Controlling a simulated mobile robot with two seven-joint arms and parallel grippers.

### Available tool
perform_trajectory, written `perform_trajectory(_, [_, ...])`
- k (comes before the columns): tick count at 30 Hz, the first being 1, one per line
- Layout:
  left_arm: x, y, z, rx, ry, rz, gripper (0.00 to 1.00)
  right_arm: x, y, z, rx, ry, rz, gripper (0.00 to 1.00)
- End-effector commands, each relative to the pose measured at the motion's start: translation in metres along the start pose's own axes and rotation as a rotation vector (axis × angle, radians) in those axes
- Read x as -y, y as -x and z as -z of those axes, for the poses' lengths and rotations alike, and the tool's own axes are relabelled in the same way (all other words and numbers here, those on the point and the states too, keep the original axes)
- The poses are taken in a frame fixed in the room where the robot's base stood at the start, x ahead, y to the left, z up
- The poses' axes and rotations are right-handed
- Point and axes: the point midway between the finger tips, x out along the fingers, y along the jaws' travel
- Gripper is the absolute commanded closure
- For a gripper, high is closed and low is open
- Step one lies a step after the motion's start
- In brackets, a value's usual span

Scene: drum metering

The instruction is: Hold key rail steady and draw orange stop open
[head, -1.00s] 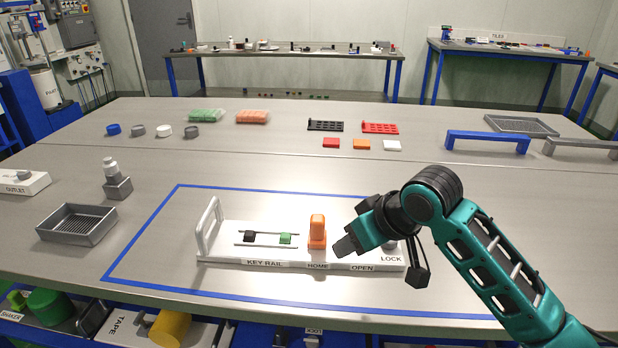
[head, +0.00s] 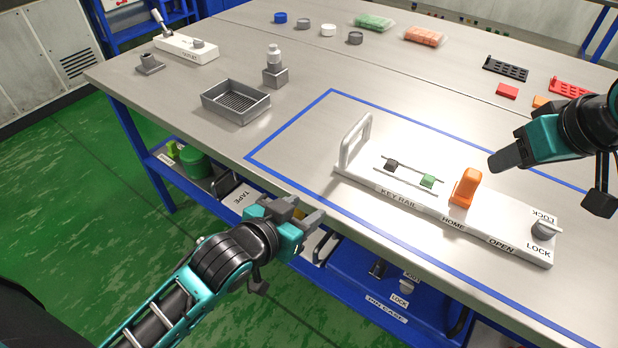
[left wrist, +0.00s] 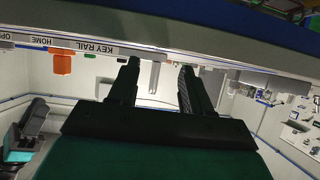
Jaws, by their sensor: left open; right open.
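The white key rail (head: 400,205) lies on the table inside a blue taped outline, with a white upright handle at its left end. The orange stop (head: 465,187) stands on the rail by the HOME label, left of OPEN. Black and green blocks sit on a thin bar on the rail. My left gripper (head: 304,213) is open and empty, in front of the table's near edge, apart from the rail. The left wrist view shows its two spread fingers (left wrist: 157,88), with the rail (left wrist: 75,46) and orange stop (left wrist: 62,62) beyond. My right gripper (head: 497,163) is right of the orange stop, not touching it.
A grey knob (head: 543,229) sits at the rail's LOCK end. A grey tray (head: 236,112) and a small block with a white-topped piece (head: 275,74) stand left of the outline. A blue shelf (head: 225,200) with bins lies under the table edge.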

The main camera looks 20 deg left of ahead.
Motion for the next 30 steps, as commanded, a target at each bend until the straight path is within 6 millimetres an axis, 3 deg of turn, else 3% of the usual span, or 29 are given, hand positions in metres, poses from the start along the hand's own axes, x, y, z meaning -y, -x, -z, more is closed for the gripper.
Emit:
perform_trajectory(1, [0.001, 0.002, 0.022, -0.027, -0.002, 0.002, 0.51, 0.0, 0.0, 0.0, 0.0, 0.0, 0.0, 0.57])
perform_trajectory(3, [0.001, 0.006, 0.042, -0.046, 0.003, 0.007, 0.51, 0.0, 0.0, 0.0, 0.0, 0.0, 0.0, 0.57])
perform_trajectory(7, [0.001, 0.01, 0.061, -0.064, 0.012, 0.013, 0.51, 0.0, 0.0, 0.0, 0.0, 0.0, 0.0, 0.57])
perform_trajectory(11, [0.001, 0.002, 0.066, -0.068, 0.014, 0.015, 0.51, 0.0, 0.0, 0.0, 0.0, 0.0, 0.0, 0.57])
perform_trajectory(24, [0.003, -0.076, 0.071, -0.068, 0.014, 0.016, 0.51, 0.0, 0.0, 0.0, 0.0, 0.0, 0.0, 0.57])
perform_trajectory(30, [0.003, -0.103, 0.072, -0.067, 0.014, 0.015, 0.51, 0.0, 0.0, 0.0, 0.0, 0.0, 0.0, 0.57])
